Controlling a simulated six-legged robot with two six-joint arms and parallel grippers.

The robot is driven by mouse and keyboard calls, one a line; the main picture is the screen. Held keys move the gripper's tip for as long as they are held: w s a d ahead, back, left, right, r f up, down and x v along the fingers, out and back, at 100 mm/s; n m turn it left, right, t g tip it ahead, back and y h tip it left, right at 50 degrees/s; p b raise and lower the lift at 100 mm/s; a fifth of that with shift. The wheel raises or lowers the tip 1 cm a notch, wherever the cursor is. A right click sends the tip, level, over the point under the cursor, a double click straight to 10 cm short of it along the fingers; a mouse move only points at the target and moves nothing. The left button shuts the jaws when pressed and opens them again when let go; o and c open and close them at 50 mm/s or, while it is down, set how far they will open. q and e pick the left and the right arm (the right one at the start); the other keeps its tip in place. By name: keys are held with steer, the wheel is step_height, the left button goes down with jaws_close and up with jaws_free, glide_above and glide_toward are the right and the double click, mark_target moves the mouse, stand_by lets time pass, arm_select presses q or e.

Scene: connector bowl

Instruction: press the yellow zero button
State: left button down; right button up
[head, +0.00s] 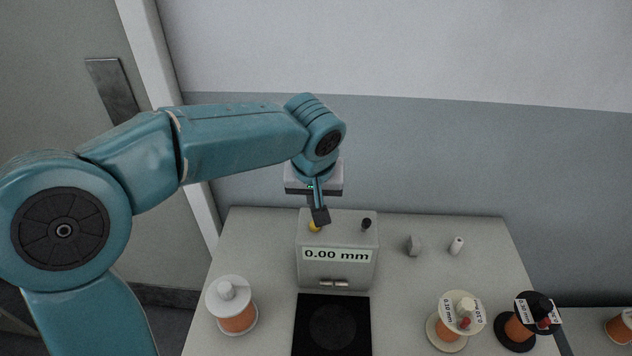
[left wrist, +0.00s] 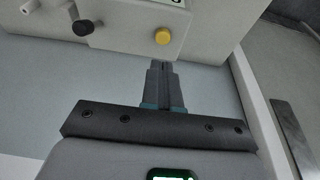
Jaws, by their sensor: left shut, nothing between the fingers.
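The yellow zero button (head: 314,227) sits on the top left of a grey measuring box (head: 337,272) whose display reads 0.00 mm. My left gripper (head: 320,216) is shut and empty, pointing down just above the button and partly covering it. In the left wrist view the yellow button (left wrist: 162,37) shows whole, just beyond the closed fingertips (left wrist: 161,65), with a small gap in the picture. My right gripper is not in view.
A black knob (head: 366,223) stands at the right of the box top. A black plate (head: 331,325) lies in front. Copper-coloured spools stand left (head: 237,318) and right (head: 451,329). Two small pale pieces (head: 456,246) (head: 414,246) stand at the back right of the table.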

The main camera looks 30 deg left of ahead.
arm_select(q)
steer(key=v, duration=0.4)
steer(key=shift+w+a+r, duration=0.1)
steer(key=shift+w+r, duration=0.1)
steer(key=shift+r, duration=0.2)
steer(key=shift+s+r, duration=0.1)
steer(key=shift+s, duration=0.05)
